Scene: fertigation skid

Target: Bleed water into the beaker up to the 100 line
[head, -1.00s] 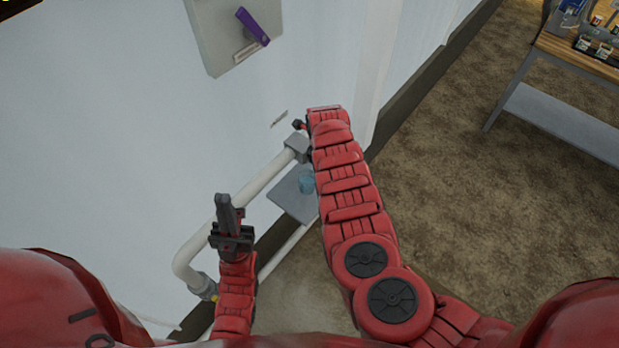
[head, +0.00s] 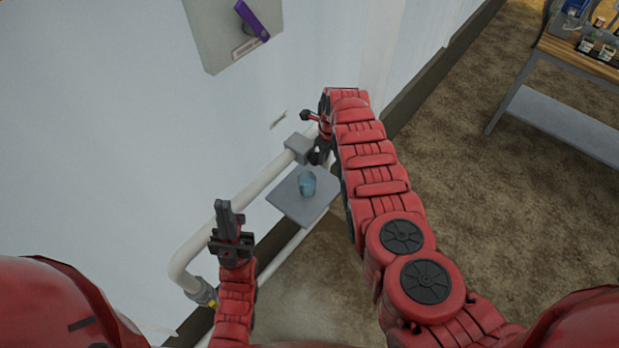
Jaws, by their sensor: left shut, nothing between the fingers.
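The beaker (head: 307,184), small and bluish, stands upright on a grey square shelf (head: 290,201) below the pipe's end. Its marks and water level are too small to read. My left gripper (head: 223,208) is shut and empty, pointing up in front of the pipe, left of the shelf and apart from the beaker.
A white pipe (head: 232,205) runs along the white wall, with a grey block (head: 299,149) at its upper end. A panel with a purple handle (head: 252,20) is on the wall above. A workbench (head: 582,62) stands far right, with open brown floor before it.

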